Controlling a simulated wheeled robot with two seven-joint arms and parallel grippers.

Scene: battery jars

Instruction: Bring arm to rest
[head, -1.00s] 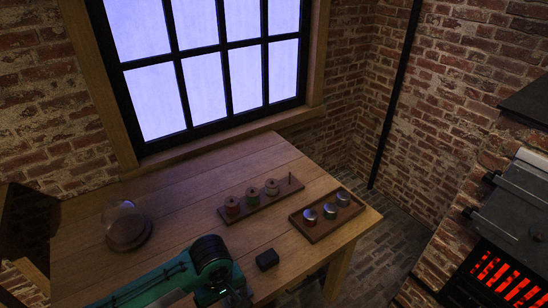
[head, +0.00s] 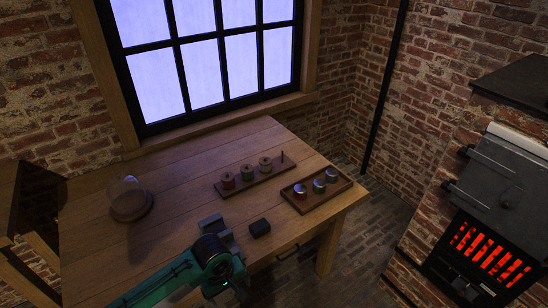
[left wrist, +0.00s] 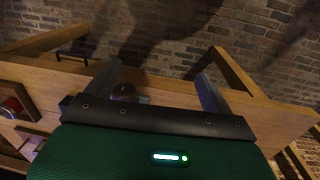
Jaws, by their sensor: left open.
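My left arm, teal with a black joint, comes in from the lower left over the table's front part. Its gripper (head: 240,288) is near the table's front edge in the head view, small and dark there. In the left wrist view the two fingers (left wrist: 160,85) stand wide apart, with nothing held between them. A small dark thing (left wrist: 123,90) shows beside the left finger, partly hidden; I cannot tell whether they touch. My right gripper is in neither view.
The wooden table (head: 175,170) carries a glass dome (head: 130,198), a rack of spools (head: 248,172), a tray of jars (head: 316,192), a black block (head: 260,227) and grey pieces (head: 212,224) beside my arm. A glowing stove (head: 490,215) stands right.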

